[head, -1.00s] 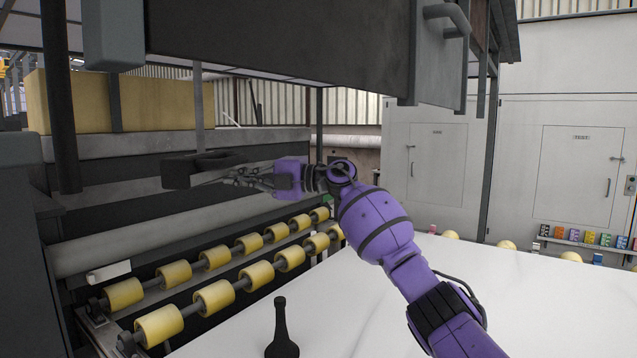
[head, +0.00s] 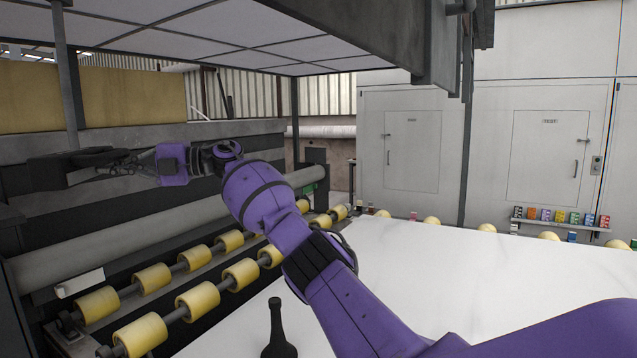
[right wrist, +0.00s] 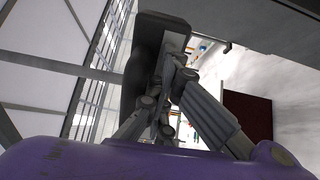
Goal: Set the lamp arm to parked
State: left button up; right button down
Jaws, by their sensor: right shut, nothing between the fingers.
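The lamp arm shows as a grey vertical rod (head: 65,80) hanging at the left in the head view, with a dark block-like head (head: 45,172) at its lower end. My right gripper (head: 105,165) reaches in from the right at the lamp head, its fingers shut and dark against it. In the right wrist view, the fingers (right wrist: 168,80) are beside or against the dark lamp head (right wrist: 150,45); exact contact is hard to tell. The far side of the lamp head is hidden. My left gripper is not in view.
A white stone slab (head: 430,265) lies below my right arm. Rows of yellow rollers (head: 195,257) run along its left. A dark bottle-shaped object (head: 278,335) stands at the front. A panelled canopy (head: 240,30) hangs overhead, with a dark post (head: 467,150) right of centre.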

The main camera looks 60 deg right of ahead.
jog(key=shift+w+a+r, duration=0.15)
jog(key=shift+a+r, duration=0.2)
jog(key=shift+a, duration=0.05)
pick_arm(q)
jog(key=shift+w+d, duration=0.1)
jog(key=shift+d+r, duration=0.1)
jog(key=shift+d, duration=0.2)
pick_arm(e)
jog(key=v, duration=1.6)
jog(key=shift+s+a+r, duration=0.2)
jog(key=shift+s, duration=0.45)
